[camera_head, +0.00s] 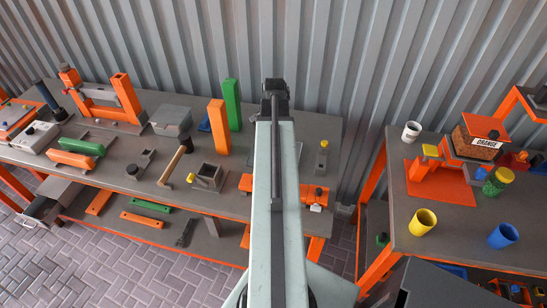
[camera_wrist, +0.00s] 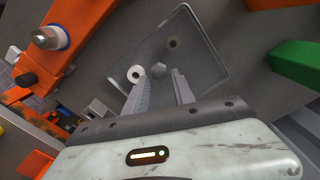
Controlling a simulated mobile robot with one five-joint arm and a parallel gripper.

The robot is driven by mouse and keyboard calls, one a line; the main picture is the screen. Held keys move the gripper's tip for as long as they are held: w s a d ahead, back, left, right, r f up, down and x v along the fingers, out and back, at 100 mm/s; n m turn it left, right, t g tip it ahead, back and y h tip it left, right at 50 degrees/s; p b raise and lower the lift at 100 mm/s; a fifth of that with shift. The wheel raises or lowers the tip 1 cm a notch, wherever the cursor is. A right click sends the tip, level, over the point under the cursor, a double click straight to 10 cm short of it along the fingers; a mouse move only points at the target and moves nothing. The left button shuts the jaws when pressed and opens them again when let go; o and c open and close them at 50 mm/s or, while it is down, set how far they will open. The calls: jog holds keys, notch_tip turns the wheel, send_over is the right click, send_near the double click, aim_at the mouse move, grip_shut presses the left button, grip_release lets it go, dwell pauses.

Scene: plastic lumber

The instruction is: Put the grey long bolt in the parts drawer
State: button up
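In the wrist view, my gripper (camera_wrist: 161,76) is open, with its two grey fingers apart over a shallow grey tray (camera_wrist: 208,62). A small grey hexagonal piece (camera_wrist: 158,71), which looks like a bolt head seen end-on, shows between the fingertips. I cannot tell its length or whether a finger touches it. In the head view, my arm points away and hides the area under it; the fingers cannot be made out there. A grey drawer (camera_head: 41,210) hangs pulled out below the left end of the left bench; its contents are not clear.
A white ring (camera_wrist: 135,73) and a brownish round piece (camera_wrist: 172,42) are in the tray. An orange part (camera_wrist: 75,38) and a green block (camera_wrist: 297,60) flank it. The left bench holds orange and green uprights (camera_head: 219,127) and a clamp frame (camera_head: 101,98). A second bench (camera_head: 455,235) stands right.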

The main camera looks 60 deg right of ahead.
jog(key=shift+f, duration=0.1)
notch_tip(320, 180, down, 5)
jog(key=b, duration=0.5)
jog(key=shift+a+f, duration=0.15)
jog(key=shift+f, duration=0.05)
jog(key=shift+r, duration=0.15)
grip_shut()
jog(key=shift+r, duration=0.15)
